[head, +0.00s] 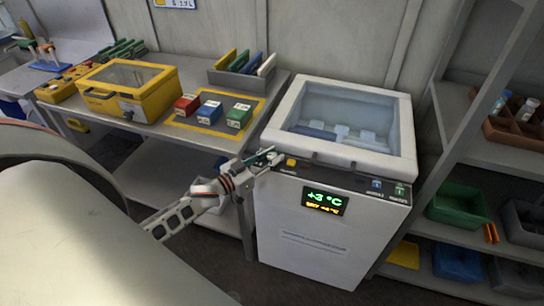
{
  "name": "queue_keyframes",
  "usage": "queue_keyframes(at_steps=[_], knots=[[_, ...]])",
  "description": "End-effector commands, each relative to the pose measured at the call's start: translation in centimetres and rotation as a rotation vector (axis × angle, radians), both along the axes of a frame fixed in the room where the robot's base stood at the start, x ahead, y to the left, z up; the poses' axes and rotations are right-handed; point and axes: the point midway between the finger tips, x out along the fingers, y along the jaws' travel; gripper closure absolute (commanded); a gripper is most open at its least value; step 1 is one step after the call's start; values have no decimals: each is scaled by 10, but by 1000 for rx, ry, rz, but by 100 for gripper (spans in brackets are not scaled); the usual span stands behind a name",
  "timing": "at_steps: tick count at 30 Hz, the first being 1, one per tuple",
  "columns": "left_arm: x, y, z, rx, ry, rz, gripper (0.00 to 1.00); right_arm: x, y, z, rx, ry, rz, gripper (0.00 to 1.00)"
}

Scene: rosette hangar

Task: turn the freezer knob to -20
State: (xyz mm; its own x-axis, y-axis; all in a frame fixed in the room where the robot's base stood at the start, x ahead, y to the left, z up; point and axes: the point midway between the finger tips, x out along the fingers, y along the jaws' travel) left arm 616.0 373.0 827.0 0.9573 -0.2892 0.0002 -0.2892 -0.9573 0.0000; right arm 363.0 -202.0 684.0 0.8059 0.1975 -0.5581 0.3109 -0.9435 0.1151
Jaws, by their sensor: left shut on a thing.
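The white chest freezer (315,235) stands in the middle of the head view, with a glass lid. Its display (325,201) reads +3 °C in green, with a smaller yellow set line below that looks like -4 °C. My left gripper (266,158) is at the left end of the dark control strip along the freezer's upper front edge. It is shut on the knob there, which the fingers hide, so its pointer cannot be read. My right gripper is out of view.
An orange button (292,162) sits just right of my left gripper. A grey workbench (160,140) at left holds a yellow case (128,90) and red, blue and green boxes. Shelves (490,165) with bins stand close on the right.

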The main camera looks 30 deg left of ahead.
Motion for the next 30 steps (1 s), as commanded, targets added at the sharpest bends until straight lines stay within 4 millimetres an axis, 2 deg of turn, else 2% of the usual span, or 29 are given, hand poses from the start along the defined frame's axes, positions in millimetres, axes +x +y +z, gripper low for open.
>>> queue_keyframes(at_steps=[1,2,3,4,14,20,30], knots=[[0,1,1,1,-1,1,98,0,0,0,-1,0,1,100],[0,1,1,1,-1,1,71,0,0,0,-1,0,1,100],[0,1,1,1,-1,2,61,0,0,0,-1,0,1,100],[0,1,1,1,-1,1,60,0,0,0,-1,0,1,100],[0,0,0,-1,-1,9,60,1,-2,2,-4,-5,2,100],[0,-1,-1,-6,-1,76,60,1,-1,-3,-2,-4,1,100],[0,-2,-3,-5,0,274,60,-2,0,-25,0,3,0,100]])
